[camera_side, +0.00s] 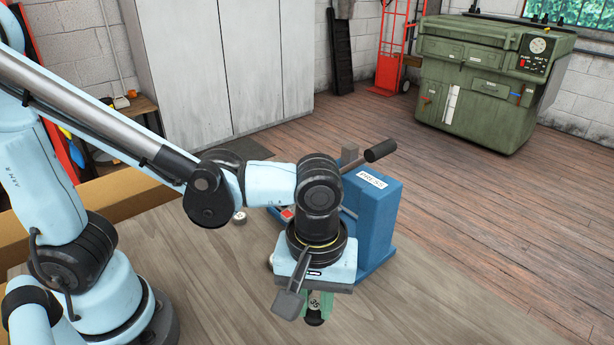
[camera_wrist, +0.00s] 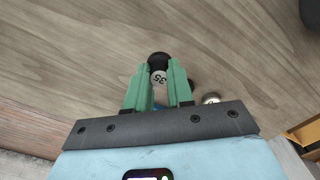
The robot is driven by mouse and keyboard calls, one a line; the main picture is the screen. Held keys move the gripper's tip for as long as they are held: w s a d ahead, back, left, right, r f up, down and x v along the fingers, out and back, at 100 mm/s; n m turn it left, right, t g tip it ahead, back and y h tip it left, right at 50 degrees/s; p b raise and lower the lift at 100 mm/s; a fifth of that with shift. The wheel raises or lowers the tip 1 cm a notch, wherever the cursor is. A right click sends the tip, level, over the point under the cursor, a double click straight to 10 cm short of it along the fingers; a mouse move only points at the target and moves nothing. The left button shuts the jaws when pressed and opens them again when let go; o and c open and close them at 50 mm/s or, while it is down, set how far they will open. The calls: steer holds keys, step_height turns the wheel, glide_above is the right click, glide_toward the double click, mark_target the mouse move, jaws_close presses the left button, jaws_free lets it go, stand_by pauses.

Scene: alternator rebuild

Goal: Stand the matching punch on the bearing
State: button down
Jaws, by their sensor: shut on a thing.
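My gripper (camera_side: 314,303) points down over the front of the table. Its green fingers, also in the wrist view (camera_wrist: 158,80), are shut on a punch marked 35 (camera_wrist: 158,77). The punch has a pale marked face and a black end (camera_wrist: 159,58) that sticks out past the fingertips. In the side view the punch (camera_side: 314,301) shows between the fingers, with its black end lowest. A blue press (camera_side: 372,205) with a lever stands right behind my wrist. My arm hides part of its base. I cannot make out the bearing in either view.
A small round pale part (camera_side: 239,217) stands on the wooden table (camera_side: 215,285) left of my wrist. A round pale part (camera_wrist: 211,98) shows beside the fingers in the wrist view, partly hidden. The table's front is clear.

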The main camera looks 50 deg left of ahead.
steer(key=s+d+r, duration=0.3)
steer(key=s, duration=0.2)
step_height(320, 180, up, 23)
steer(key=w+a+r+n, duration=0.1)
steer(key=w+a+n, duration=0.75)
steer(key=w, duration=0.75)
steer(key=w+a+n, duration=0.2)
steer(key=w+a, duration=0.2)
steer(key=a, duration=0.5)
steer(key=w+a+n, duration=0.2)
steer(key=w+a, duration=0.2)
steer(key=a, duration=0.5)
step_height(320, 180, down, 24)
steer(key=shift+s+r, duration=0.1)
steer(key=shift+f, duration=0.3)
steer(key=shift+f, duration=0.35)
